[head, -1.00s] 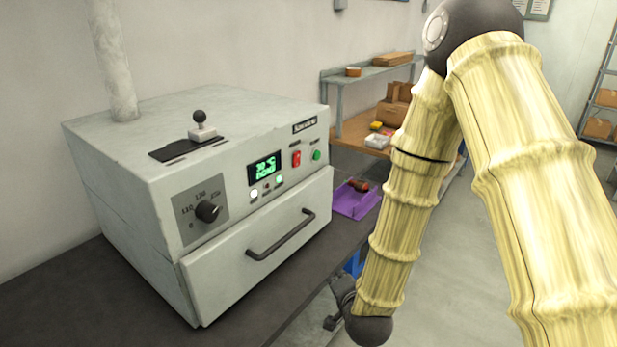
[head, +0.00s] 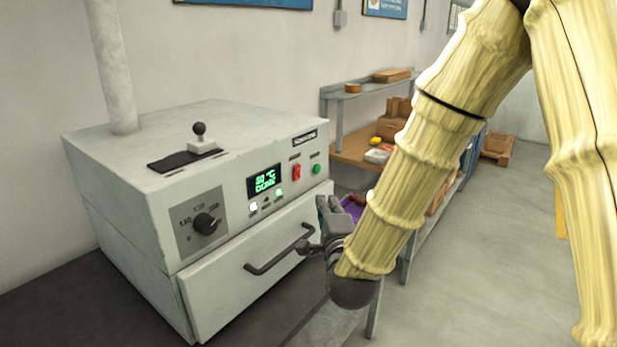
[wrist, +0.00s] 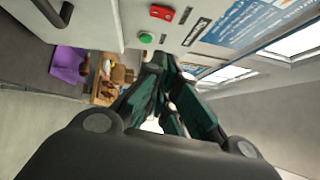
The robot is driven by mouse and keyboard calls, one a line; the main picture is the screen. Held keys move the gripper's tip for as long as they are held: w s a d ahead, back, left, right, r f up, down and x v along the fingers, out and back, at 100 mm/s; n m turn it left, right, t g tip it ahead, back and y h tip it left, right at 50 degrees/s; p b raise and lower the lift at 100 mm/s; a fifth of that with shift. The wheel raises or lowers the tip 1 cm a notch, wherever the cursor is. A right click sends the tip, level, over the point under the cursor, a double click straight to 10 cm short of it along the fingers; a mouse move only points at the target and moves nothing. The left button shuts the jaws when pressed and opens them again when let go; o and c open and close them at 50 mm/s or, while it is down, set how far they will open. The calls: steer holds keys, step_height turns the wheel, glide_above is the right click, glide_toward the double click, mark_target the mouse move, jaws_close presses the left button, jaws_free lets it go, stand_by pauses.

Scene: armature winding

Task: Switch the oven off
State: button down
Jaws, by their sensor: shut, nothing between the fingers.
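The oven (head: 240,235) is a light grey box on a dark bench at the left of the head view. Its front panel holds a red rocker switch (head: 297,172), a green button (head: 317,169), a lit green display (head: 264,181) and a black dial (head: 205,224). The red switch (wrist: 161,12) and green button (wrist: 146,38) also show at the top of the wrist view. My gripper (head: 325,212) is shut and empty, in front of the oven's right end, below the switch and button. In the wrist view its fingers (wrist: 165,70) point toward the panel, apart from the switch.
The drawer handle (head: 280,250) sticks out from the oven front close to my gripper. A black-knobbed lever (head: 199,135) stands on the oven top. A purple tray (wrist: 68,64) lies beside the oven. Shelving with boxes (head: 392,120) stands behind; the floor at right is clear.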

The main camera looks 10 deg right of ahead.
steer(key=shift+w, duration=0.1)
steer(key=p, duration=0.4)
glide_toward(297, 173)
steer(key=w+d+r, duration=0.1)
steer(key=w+d, duration=0.3)
steer(key=d, duration=0.2)
steer(key=shift+w+a+r+p, duration=0.15)
steer(key=shift+w+a+p, duration=0.8)
steer(key=shift+w+a, duration=0.65)
steer(key=shift+d, duration=0.1)
